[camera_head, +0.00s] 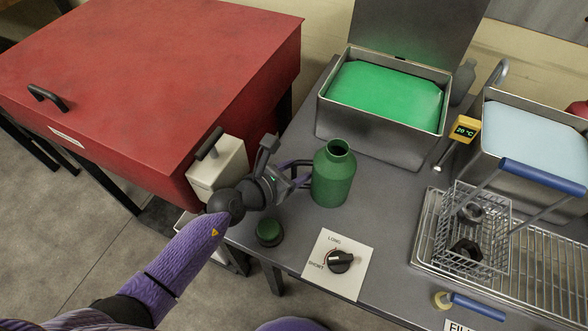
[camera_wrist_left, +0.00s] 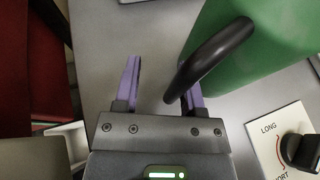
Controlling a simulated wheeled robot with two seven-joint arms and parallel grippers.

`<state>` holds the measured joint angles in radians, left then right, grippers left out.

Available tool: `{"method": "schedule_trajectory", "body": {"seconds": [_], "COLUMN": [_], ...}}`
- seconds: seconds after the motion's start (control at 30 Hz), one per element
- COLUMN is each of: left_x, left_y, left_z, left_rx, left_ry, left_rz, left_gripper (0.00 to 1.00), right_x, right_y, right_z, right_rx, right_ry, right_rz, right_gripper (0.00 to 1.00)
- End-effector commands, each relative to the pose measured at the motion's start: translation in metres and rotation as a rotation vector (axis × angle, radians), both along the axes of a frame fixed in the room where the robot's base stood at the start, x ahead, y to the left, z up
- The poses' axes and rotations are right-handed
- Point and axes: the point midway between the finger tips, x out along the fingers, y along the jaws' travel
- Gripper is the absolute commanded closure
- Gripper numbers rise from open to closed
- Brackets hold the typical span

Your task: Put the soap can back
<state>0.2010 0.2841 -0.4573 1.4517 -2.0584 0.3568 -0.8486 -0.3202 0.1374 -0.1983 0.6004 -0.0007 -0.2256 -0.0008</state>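The green soap can (camera_head: 332,180) stands upright on the grey bench with its mouth uncovered. Its dark handle (camera_wrist_left: 212,58) points left, toward my left gripper (camera_head: 297,176). The left gripper is open, its purple fingers spread at the handle. In the left wrist view, the handle's outer bend overlaps the right finger and its end reaches slightly into the gap (camera_wrist_left: 160,85). I cannot tell whether they touch. My right gripper is not in view.
A LONG/SHORT dial plate (camera_head: 338,264) lies right of the cap. A metal tank of green liquid (camera_head: 385,97) stands behind the can. A wire basket (camera_head: 470,235) rests on a rack at right. A red cabinet (camera_head: 150,80) and cream box (camera_head: 218,168) are left.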

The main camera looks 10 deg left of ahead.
Motion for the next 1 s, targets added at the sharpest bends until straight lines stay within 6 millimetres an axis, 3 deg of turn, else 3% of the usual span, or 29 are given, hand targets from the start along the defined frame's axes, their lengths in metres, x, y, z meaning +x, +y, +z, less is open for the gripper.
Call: {"method": "schedule_trajectory", "body": {"seconds": [0.23,0.5,0.7,1.0], "left_x": [-0.003,-0.047,-0.075,-0.088], "left_y": [0.003,0.036,0.059,0.069], "left_z": [0.007,0.03,0.041,0.048], "left_rx": [0.0,0.003,0.002,-0.001], "left_ry": [0.0,0.001,0.001,0.0], "left_rz": [0.001,-0.002,0.001,0.0], "left_gripper": [0.48,0.48,0.48,0.48], "right_x": [0.01,0.018,0.021,0.02], "right_y": [0.001,0.009,0.016,0.022], "right_z": [0.006,0.028,0.033,0.033], "right_rx": [0.003,0.017,0.029,0.039], "right_ry": [-0.019,-0.043,-0.052,-0.051], "right_rz": [0.002,0.003,0.001,-0.003], "right_gripper": [0.41,0.41,0.41,0.41]}}
